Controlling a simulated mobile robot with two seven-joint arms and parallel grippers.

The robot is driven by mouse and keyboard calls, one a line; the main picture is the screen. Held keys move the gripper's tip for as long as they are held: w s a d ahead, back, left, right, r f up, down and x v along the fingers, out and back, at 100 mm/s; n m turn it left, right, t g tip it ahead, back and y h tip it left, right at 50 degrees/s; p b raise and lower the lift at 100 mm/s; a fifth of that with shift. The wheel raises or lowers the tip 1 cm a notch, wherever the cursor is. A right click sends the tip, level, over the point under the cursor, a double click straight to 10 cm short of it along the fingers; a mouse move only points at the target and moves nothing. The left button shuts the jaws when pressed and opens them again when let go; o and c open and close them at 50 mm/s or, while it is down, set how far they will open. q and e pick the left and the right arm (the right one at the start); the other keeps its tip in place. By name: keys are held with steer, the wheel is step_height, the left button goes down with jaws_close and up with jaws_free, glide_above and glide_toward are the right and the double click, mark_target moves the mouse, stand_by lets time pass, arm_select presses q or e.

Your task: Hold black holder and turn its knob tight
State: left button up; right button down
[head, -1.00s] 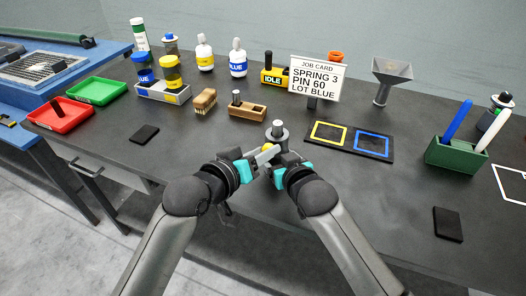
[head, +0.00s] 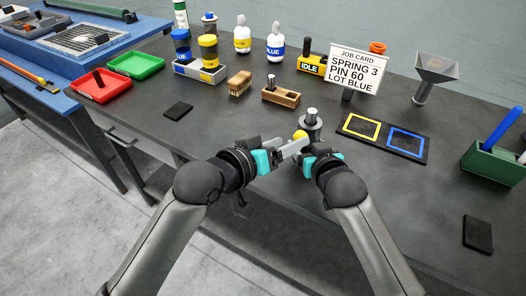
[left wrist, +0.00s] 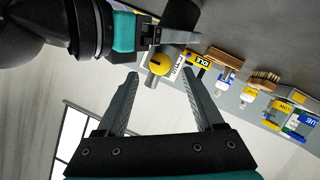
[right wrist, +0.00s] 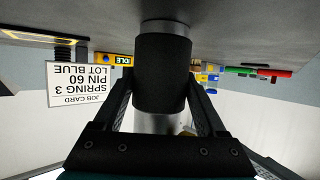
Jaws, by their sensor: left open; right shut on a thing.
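The black holder (head: 313,128), with a silver top, stands at the front of the bench in the head view. Its yellow knob (head: 300,135) faces left, and shows in the left wrist view (left wrist: 159,65) just past the fingertips. My right gripper (head: 309,152) is shut on the holder; in the right wrist view the holder's black body (right wrist: 162,75) is between the fingers. My left gripper (head: 288,150) is open, its fingers pointing at the knob. In the left wrist view its fingertips (left wrist: 160,74) are apart with the knob between their lines; whether they touch it I cannot tell.
The job card (head: 357,70) stands behind the holder to the right. A dark mat with yellow and blue squares (head: 385,138) lies to the right. A wooden block (head: 281,96) and brush (head: 240,84) are behind.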

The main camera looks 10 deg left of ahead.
arm_select(q)
steer(key=v, duration=0.8)
steer(key=shift+s, duration=0.25)
steer(key=shift+a+r, duration=0.1)
steer(key=shift+a, duration=0.05)
arm_select(e)
jaws_free()
steer(key=shift+s, duration=0.15)
